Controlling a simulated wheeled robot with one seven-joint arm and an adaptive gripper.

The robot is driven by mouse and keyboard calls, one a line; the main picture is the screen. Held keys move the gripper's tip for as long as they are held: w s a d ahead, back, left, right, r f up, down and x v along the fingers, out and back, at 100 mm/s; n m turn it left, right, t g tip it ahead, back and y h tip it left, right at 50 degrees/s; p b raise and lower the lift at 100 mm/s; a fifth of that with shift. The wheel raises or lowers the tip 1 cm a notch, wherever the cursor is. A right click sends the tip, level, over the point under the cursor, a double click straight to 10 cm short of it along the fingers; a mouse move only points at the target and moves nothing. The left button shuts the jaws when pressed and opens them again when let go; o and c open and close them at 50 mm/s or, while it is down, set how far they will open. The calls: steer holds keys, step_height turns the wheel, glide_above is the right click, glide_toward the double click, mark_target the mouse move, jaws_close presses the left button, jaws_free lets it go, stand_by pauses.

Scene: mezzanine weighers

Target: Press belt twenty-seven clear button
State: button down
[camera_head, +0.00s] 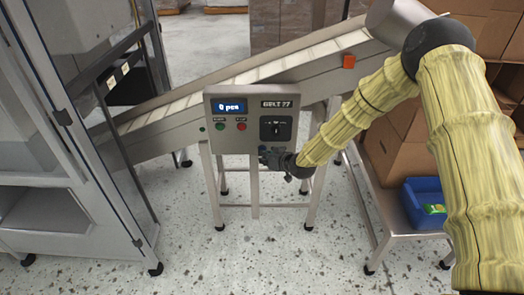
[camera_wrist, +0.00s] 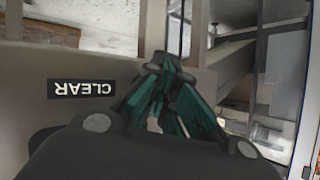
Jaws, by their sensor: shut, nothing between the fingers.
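The grey control panel (camera_head: 222,146) stands on legs before the conveyor. Its label (camera_head: 276,103) reads BELT with a number like 27 or 77, too small to be sure. My gripper (camera_head: 264,155) is shut and empty at the panel's lower right edge; I cannot tell if it touches. In the wrist view, the upside-down CLEAR label (camera_wrist: 82,88) is on the panel face, left of my gripper's fingers (camera_wrist: 168,72). The clear button itself does not show in either view; it seems hidden by my gripper.
The panel also has a display (camera_head: 229,107) reading 0 pcs, a green button (camera_head: 220,125), a red button (camera_head: 242,126) and a dark rotary switch (camera_head: 276,128). A sloping conveyor (camera_head: 180,112) runs behind. A steel table with a blue bin (camera_head: 415,208) stands right; a glazed cabinet stands left.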

steer(key=shift+s, duration=0.7)
steer(key=s+p, duration=0.1)
steer(key=s, duration=0.4)
stand_by(0.4)
stand_by(0.6)
steer(key=s+d+f+m+g+h+p, duration=0.1)
steer(key=s+d+f+g, duration=0.15)
steer(key=s+f, duration=0.4)
steer(key=s+d+f+m+g+h+p, duration=0.1)
steer(key=s+d+f+h, duration=0.2)
steer(key=s, duration=0.6)
steer(key=s+d+f+m+g, duration=0.1)
steer(key=s+d+f, duration=0.3)
steer(key=s, duration=0.4)
steer(key=s+d+g+h, duration=0.1)
steer(key=s+d, duration=0.3)
steer(key=s, duration=0.4)
steer(key=s+d+m+g+h+p, duration=0.1)
steer(key=s+d, duration=0.3)
steer(key=s, duration=0.5)
steer(key=s+d+m+g+h+p, duration=0.1)
steer(key=s+d+g, duration=0.2)
steer(key=s, duration=0.6)
steer(key=shift+d+f+h, duration=0.3)
steer(key=shift+d+f, duration=0.15)
steer(key=shift+d, duration=0.25)
